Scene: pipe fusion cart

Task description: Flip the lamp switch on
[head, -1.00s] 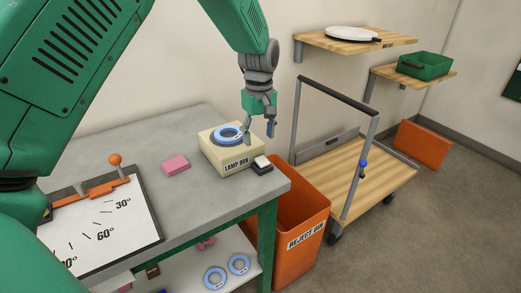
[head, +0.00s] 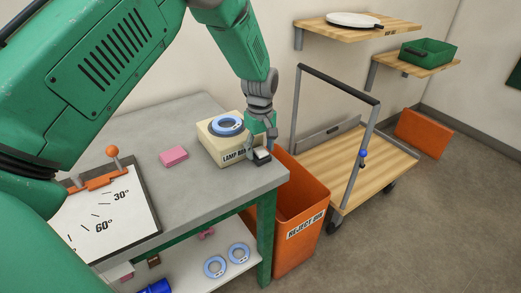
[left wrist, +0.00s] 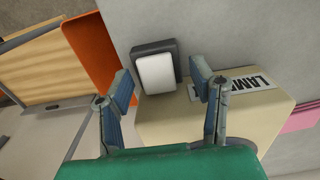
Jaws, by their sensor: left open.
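The lamp switch (head: 262,157) is a small dark block with a white rocker, on the bench top at the front right corner of the lamp box (head: 218,150). In the left wrist view the switch (left wrist: 156,72) shows between and beyond the fingers. Its white rocker faces the camera. My left gripper (head: 263,143) is over the switch, partly covering it in the head view. In the left wrist view its two fingers (left wrist: 165,90) are apart with nothing between them. I cannot tell whether they touch the switch. My right gripper is not in view.
A blue ring (head: 228,124) lies on the lamp box. A pink block (head: 173,156) and an angle board (head: 105,215) lie to the left on the bench. An orange reject bin (head: 302,215) stands just right of the bench, beside a cart (head: 375,170).

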